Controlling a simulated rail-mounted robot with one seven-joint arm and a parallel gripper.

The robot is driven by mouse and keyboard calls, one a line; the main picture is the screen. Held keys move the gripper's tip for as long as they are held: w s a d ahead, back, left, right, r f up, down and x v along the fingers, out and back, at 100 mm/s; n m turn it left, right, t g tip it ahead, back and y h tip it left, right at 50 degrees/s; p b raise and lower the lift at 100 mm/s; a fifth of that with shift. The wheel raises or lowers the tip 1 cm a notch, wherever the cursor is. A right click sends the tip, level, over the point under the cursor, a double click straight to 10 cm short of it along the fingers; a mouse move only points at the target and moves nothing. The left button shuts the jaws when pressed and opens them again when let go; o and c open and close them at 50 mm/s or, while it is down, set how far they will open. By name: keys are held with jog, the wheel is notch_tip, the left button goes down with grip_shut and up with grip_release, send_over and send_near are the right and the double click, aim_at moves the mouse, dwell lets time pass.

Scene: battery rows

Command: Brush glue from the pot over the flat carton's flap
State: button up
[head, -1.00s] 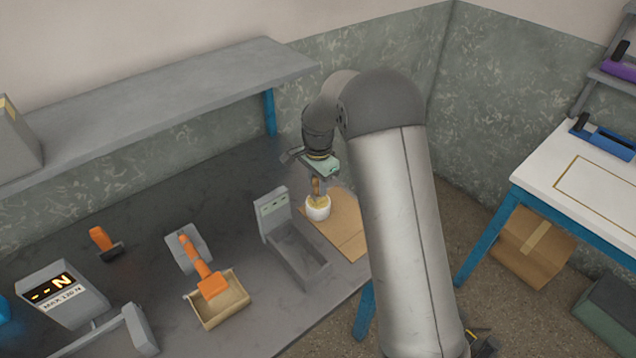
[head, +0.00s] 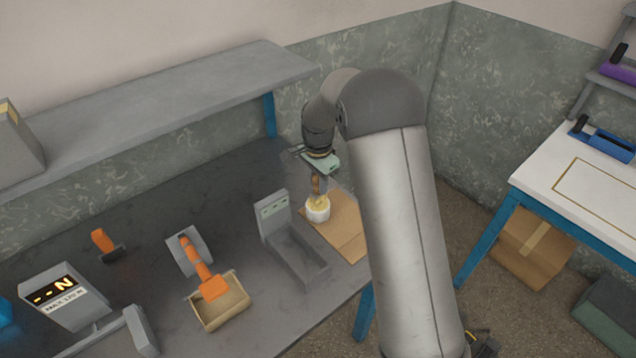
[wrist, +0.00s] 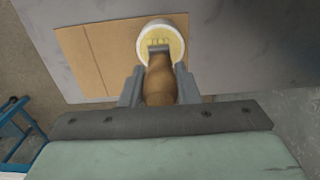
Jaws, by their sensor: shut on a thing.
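My gripper (wrist: 160,88) is shut on a brush with a brown wooden handle (wrist: 160,80). The brush head points down into the white glue pot (wrist: 142,30), over its yellowish glue. In the head view the pot (head: 318,214) stands at the left edge of the flat carton (head: 341,220), and my gripper (head: 318,178) is right above it. The brown carton (wrist: 88,48) lies flat, with a crease line marking off a flap at its left in the wrist view. I cannot tell how deep the bristles sit in the glue.
A grey tray fixture (head: 290,245) stands left of the pot. An orange-handled tool (head: 205,272) rests by a tan box (head: 222,306). A gauge (head: 62,296) is farther left. A shelf (head: 160,100) runs along the back wall. A white-topped table (head: 590,190) stands right.

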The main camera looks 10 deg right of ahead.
jog(key=shift+r+p, duration=1.25)
jog(key=shift+r, duration=1.35)
